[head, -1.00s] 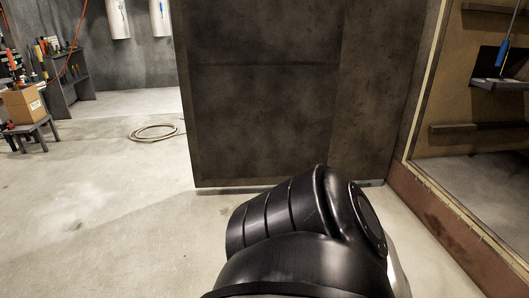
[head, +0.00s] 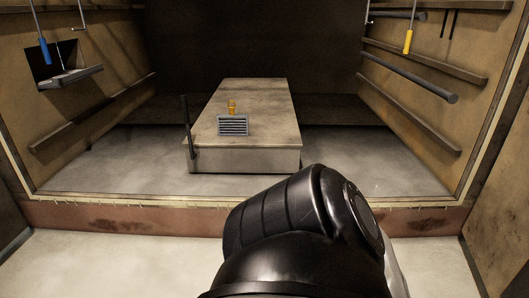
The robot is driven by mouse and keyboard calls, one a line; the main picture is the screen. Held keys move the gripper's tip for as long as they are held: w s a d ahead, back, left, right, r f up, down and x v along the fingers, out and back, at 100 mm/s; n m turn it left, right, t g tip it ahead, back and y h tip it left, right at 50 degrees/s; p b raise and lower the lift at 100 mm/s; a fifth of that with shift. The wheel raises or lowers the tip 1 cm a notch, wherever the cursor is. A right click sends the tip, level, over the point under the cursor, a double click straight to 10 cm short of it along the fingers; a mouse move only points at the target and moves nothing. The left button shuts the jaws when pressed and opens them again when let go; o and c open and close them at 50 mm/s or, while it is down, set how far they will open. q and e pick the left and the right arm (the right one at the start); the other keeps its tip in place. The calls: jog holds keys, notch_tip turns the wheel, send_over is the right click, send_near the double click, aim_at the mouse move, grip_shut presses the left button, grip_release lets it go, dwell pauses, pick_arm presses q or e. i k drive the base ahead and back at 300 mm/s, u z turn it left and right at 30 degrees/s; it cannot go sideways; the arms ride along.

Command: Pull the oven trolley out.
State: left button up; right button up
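The oven trolley (head: 265,110) is a long, low, pale platform with a flat top. It stands inside the open oven, near the middle of the head view, with its front end facing me. A dark upright bar (head: 187,125) stands at its front left corner. A grey slatted box (head: 233,125) and a small orange item (head: 232,106) lie on its top. A black rounded link of my own arm fills the lower middle of the view, in front of the oven. Neither of my grippers shows.
A reddish-brown sill (head: 130,219) with a pale edge strip crosses the oven mouth. Rails (head: 415,75) line both side walls. Hanging tools with a blue handle (head: 45,50) and a yellow handle (head: 407,42) flank the opening. Clear floor lies before the sill.

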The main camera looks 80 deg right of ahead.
aim_at(273, 144)
jog(key=z, duration=1.85)
jog(key=i, duration=0.8)
jog(key=u, duration=1.15)
jog(key=i, duration=1.35)
jog(key=z, duration=0.7)
jog(key=i, duration=1.2)
jog(key=z, duration=0.85)
